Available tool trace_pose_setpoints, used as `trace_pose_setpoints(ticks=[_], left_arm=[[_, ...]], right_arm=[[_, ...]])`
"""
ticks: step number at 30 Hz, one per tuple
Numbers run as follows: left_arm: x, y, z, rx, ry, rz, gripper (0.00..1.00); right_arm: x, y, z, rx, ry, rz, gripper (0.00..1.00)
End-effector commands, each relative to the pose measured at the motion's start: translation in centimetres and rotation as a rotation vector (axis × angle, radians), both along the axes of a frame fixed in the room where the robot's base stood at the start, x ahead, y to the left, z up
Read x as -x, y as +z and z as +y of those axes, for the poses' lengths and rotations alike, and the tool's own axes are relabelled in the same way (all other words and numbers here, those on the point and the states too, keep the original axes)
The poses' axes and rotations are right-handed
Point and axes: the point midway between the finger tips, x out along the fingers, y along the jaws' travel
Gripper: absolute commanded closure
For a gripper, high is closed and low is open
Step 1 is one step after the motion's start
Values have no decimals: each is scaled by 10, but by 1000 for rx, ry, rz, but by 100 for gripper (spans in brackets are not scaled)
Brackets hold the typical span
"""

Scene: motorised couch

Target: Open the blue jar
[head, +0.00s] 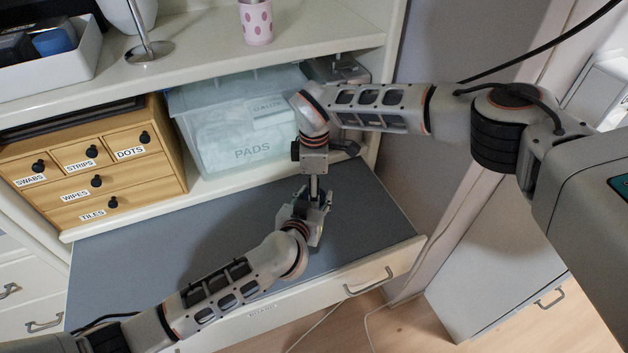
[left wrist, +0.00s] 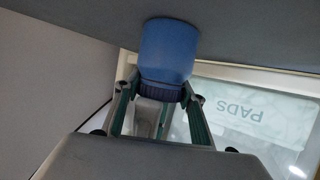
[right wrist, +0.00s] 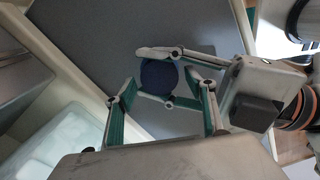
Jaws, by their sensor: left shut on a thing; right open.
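The blue jar (left wrist: 168,45) appears upside down in the left wrist view, its base against the grey surface. Its darker ridged lid (left wrist: 162,91) is on. The right wrist view shows the round lid (right wrist: 159,76) from above. My left gripper (left wrist: 160,90) is shut on the jar from the side; I cannot tell exactly whether its tips press lid or body. My right gripper (right wrist: 165,85) is open, pointing down above the lid. In the head view my left gripper (head: 312,205) and right gripper (head: 314,172) meet closely, and the jar is mostly hidden.
The grey pull-out surface (head: 150,245) is otherwise largely bare. Behind it stand a clear bin (head: 225,155) marked PADS and a wooden drawer box (head: 105,165). A shelf (head: 200,60) above bears a spotted cup (head: 256,22) and a white tray (head: 60,75).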

Motion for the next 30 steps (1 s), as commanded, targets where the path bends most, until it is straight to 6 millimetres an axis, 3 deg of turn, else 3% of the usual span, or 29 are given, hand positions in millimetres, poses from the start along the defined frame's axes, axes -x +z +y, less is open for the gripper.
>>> trace_pose_setpoints(ticks=[1, 11, 16, 19, 20, 21, 22, 30], left_arm=[[4, -10, 3, -6, 4, 18, 100], [4, -10, 3, -6, 4, 18, 100], [4, -10, 3, -6, 4, 18, 100], [4, -10, 3, -6, 5, 18, 100], [4, -10, 3, -6, 5, 18, 100], [4, -10, 3, -6, 5, 18, 100], [4, -10, 3, -6, 5, 18, 100], [4, -10, 3, -7, 5, 18, 100]], right_arm=[[0, -3, 0, 0, 0, 0, 45], [0, -7, 0, 0, 0, 0, 45], [0, -7, 0, 0, 0, 1, 85], [0, -7, 0, 0, 0, 1, 85], [0, -7, 0, 0, 0, 1, 57], [1, -7, 0, 0, 0, 1, 46], [1, -7, 0, 0, 0, 1, 43], [0, -7, 0, 0, 0, 1, 43]])
